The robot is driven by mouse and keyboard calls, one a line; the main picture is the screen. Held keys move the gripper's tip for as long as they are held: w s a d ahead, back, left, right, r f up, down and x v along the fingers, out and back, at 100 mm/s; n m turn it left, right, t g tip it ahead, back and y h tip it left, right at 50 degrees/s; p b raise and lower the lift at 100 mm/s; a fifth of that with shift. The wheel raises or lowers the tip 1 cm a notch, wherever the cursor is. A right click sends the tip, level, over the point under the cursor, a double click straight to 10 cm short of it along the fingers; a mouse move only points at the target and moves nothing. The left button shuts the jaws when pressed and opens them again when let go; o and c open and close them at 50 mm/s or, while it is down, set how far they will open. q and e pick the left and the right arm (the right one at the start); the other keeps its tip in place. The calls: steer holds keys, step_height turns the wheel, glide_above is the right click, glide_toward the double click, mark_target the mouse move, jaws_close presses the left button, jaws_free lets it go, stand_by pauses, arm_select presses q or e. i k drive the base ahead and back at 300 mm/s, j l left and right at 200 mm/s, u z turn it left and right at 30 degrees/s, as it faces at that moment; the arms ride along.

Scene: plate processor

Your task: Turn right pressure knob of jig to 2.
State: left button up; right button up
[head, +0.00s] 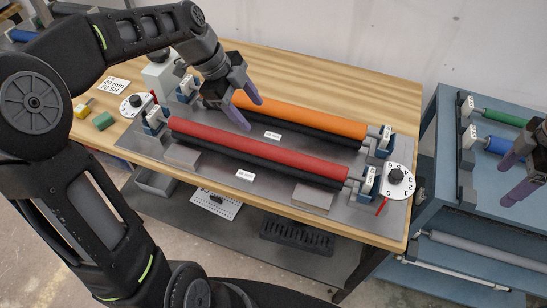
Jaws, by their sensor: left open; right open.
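The jig (276,205) is a grey plate with rollers on the wooden table. Its right pressure knob (396,175) is black, on a round white numbered dial (404,191) at the jig's right end. A red pointer (382,206) sits at the dial's lower left; the 0 appears nearest it. My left gripper (252,114) is open and empty above the left part of the orange roller (310,116), well left of the right knob. My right gripper (506,183) is open at the right edge, apart from the knob and partly out of frame.
A red roller (260,150) lies in front of the orange one. The left dial (133,106) is at the jig's left end. A blue bench (440,150) with green and blue rollers stands to the right, across a gap. Yellow and green blocks lie at the table's left.

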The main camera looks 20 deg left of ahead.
mark_target(398, 183)
steer(key=j, duration=1.35)
steer(key=k, duration=1)
